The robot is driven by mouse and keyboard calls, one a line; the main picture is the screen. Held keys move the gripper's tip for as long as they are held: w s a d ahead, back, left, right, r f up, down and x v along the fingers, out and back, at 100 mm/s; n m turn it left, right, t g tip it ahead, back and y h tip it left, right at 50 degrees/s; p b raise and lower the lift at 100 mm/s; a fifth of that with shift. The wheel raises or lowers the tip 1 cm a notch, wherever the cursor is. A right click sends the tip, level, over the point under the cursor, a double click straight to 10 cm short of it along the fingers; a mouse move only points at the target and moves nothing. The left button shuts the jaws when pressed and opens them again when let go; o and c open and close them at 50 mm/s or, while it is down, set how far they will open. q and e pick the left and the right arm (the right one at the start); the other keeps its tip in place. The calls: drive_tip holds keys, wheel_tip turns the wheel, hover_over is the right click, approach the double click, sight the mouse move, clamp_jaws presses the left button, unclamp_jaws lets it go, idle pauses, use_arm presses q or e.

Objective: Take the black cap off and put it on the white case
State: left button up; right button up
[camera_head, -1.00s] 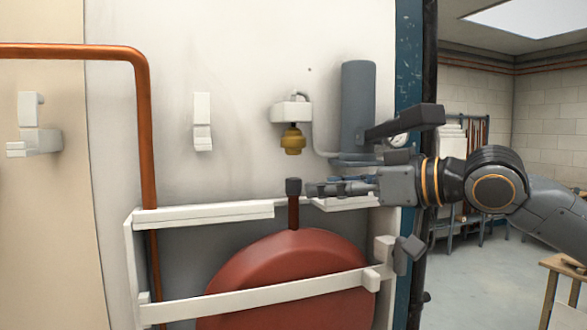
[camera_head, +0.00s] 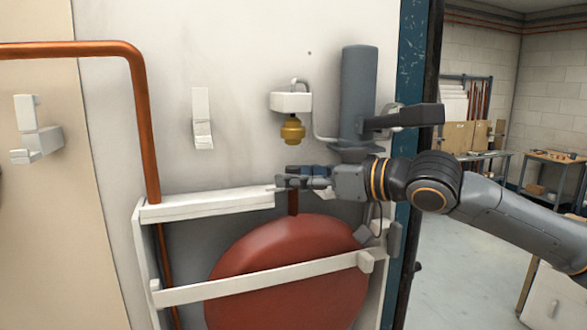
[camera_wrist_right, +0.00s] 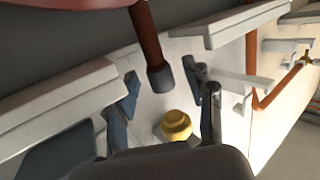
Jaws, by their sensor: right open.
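The black cap (camera_wrist_right: 160,79) sits on the end of a dark red pipe (camera_head: 293,203) that rises from the red tank (camera_head: 285,270). My right gripper (camera_head: 284,184) is open at the cap's height, reaching in from the right. In the head view its fingers partly cover the cap. The right wrist view, turned upside down, shows the cap between the two spread fingers, with no clear grip on it. A small white case (camera_head: 291,102) is on the wall above, with a yellow fitting (camera_head: 292,130) under it. My left gripper is not in view.
White rails (camera_head: 205,205) frame the tank, close to my right gripper. A grey cylinder (camera_head: 359,95) stands on the wall above my right arm. A copper pipe (camera_head: 143,120) runs down at left. White brackets (camera_head: 202,118) are on the wall.

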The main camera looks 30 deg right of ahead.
drive_tip(key=c, duration=0.8)
